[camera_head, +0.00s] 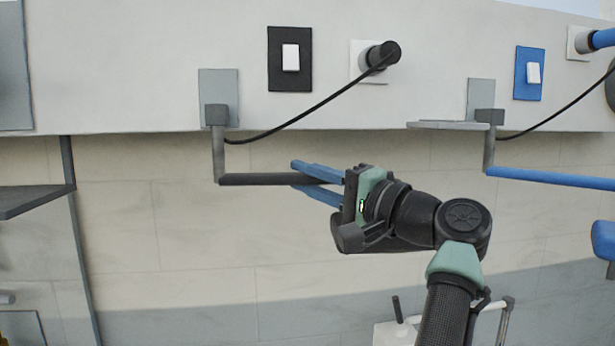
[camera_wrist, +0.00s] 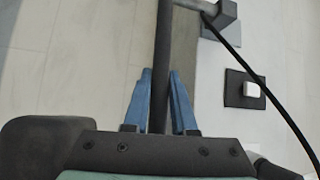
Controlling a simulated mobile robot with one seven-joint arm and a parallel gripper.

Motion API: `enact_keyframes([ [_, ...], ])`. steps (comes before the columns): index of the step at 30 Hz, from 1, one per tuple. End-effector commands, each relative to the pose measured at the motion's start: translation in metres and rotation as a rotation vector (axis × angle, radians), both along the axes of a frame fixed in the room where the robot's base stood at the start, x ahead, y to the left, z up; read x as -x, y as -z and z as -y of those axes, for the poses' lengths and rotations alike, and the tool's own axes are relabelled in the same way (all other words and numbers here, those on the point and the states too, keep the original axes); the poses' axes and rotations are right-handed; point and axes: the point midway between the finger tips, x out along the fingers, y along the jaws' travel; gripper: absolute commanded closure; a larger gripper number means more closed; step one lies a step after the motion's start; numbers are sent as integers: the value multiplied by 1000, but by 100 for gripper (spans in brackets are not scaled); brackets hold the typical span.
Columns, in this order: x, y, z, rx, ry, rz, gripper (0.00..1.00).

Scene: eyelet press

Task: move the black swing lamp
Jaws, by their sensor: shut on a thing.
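The black swing lamp (camera_head: 255,179) hangs from a grey wall plate (camera_head: 218,84) on a short upright post, its dark arm running to the right. My gripper (camera_head: 306,179) has its blue fingers around the dark arm, one above and one below. In the wrist view the lamp's arm (camera_wrist: 163,60) runs between the two blue fingers (camera_wrist: 160,98), which are closed on it. The lamp's far right end is hidden behind my gripper. A black cable (camera_head: 310,111) runs from the post up to a black plug (camera_head: 383,55) in a white socket.
A black-framed switch (camera_head: 290,59) sits above the lamp; it also shows in the wrist view (camera_wrist: 245,90). A second lamp with a blue arm (camera_head: 550,179) and a blue-framed switch (camera_head: 529,73) are at the right. A dark shelf (camera_head: 32,199) juts out at the left.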

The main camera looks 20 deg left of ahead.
Motion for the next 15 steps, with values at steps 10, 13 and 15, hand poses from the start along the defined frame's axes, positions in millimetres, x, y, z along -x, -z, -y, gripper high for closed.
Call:
enact_keyframes([
  [10,0,-2,0,-3,2,3,100],
  [13,0,-2,0,-2,1,3,57],
  [15,0,-2,0,-2,1,2,46],
])
